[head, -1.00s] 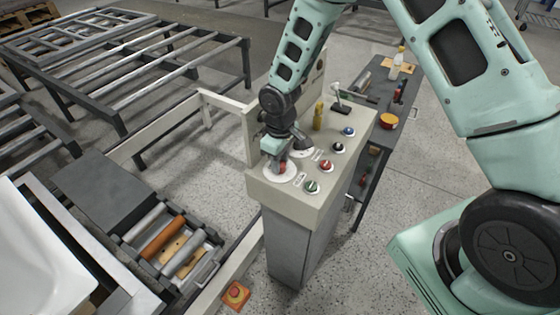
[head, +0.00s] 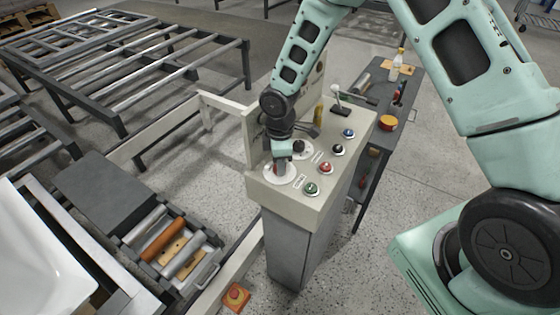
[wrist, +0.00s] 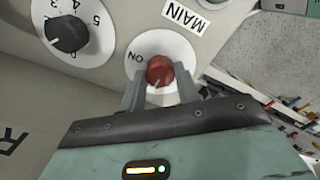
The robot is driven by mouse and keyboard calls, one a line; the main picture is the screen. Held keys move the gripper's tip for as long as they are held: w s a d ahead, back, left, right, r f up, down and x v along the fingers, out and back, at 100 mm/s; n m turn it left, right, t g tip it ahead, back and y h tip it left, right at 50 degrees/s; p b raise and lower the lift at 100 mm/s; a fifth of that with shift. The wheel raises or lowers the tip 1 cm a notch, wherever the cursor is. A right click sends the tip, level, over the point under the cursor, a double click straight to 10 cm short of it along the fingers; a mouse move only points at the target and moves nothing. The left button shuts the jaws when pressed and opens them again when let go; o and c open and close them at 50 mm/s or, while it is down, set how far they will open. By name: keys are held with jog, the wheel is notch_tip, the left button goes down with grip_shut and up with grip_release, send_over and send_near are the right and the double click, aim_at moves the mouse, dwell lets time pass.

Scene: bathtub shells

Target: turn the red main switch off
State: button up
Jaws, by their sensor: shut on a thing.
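The red main switch (wrist: 160,72) is a round red knob on a white disc on the control panel, with a "MAIN" label (wrist: 185,14) beside it and the word "ON" on the disc, to the knob's left in the wrist view. My gripper (wrist: 160,88) is shut on the red knob, one finger on each side. In the head view my gripper (head: 281,165) points down at the white disc (head: 284,181) on the panel's near left corner and hides most of the knob. I cannot tell the knob's exact setting.
The console (head: 330,165) also carries green, red, black and blue buttons and a lever. A black numbered dial (wrist: 67,32) sits close to the switch. An upright back plate (head: 255,135) stands behind my gripper.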

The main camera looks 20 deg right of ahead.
jog(key=shift+w+r, duration=0.1)
dwell(0.3)
jog(key=o, duration=1)
notch_tip(320, 180, up, 17)
jog(key=b, duration=0.2)
jog(key=shift+r+b, duration=0.15)
jog(key=shift+b, duration=0.15)
jog(key=s+a+m, duration=0.2)
jog(key=s, duration=0.7)
jog(key=s+a+m+b, duration=0.1)
jog(key=s+a+m, duration=0.1)
jog(key=s, duration=0.7)
jog(key=s+a+m+b, duration=0.1)
jog(key=s+a+m, duration=0.2)
jog(key=s, duration=0.6)
jog(key=shift+s+r+y, duration=0.2)
jog(key=shift+s+y, duration=0.1)
